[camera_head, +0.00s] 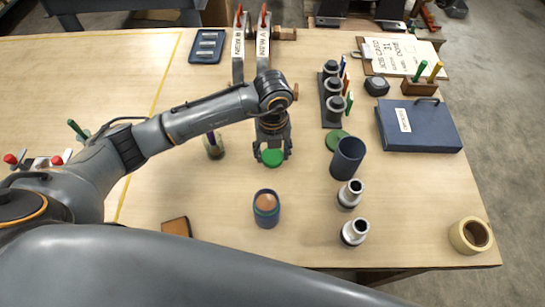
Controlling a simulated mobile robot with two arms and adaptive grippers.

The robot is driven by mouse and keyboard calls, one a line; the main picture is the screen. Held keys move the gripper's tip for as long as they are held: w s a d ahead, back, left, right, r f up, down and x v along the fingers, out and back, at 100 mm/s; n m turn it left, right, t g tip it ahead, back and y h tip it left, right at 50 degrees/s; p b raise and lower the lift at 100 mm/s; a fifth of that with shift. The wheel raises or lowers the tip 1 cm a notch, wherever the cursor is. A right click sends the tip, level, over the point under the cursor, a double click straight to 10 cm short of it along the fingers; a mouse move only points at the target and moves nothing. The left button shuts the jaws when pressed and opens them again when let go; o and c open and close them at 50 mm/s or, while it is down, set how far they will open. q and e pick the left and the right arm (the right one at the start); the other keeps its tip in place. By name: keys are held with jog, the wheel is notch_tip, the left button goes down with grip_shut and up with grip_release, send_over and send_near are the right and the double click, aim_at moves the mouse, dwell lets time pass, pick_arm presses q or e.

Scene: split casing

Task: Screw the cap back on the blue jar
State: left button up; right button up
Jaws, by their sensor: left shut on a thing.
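My left gripper (272,155) reaches in from the left and points down over the middle of the table. It is shut on a round green cap (272,158). A blue jar (266,219) stands upright and open in front of the gripper, nearer to me, with something brown inside. The cap is apart from this jar. A darker blue open container (347,160) stands to the right. A second green disc (337,139) lies at its upper left. My right gripper is not in view.
Two silver cylinders (354,232) stand right of the jar, with a tape roll (470,236) at the right corner. A brown block (177,227) lies to the left. A black rack (330,100) and a blue case (418,126) are behind right. The front-left tabletop is mostly clear.

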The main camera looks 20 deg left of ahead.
aim_at(273, 155)
pick_arm(q)
notch_tip(273, 155, up, 6)
jog(key=shift+r+b, duration=0.15)
jog(key=shift+b, duration=0.7)
jog(key=shift+r, duration=0.65)
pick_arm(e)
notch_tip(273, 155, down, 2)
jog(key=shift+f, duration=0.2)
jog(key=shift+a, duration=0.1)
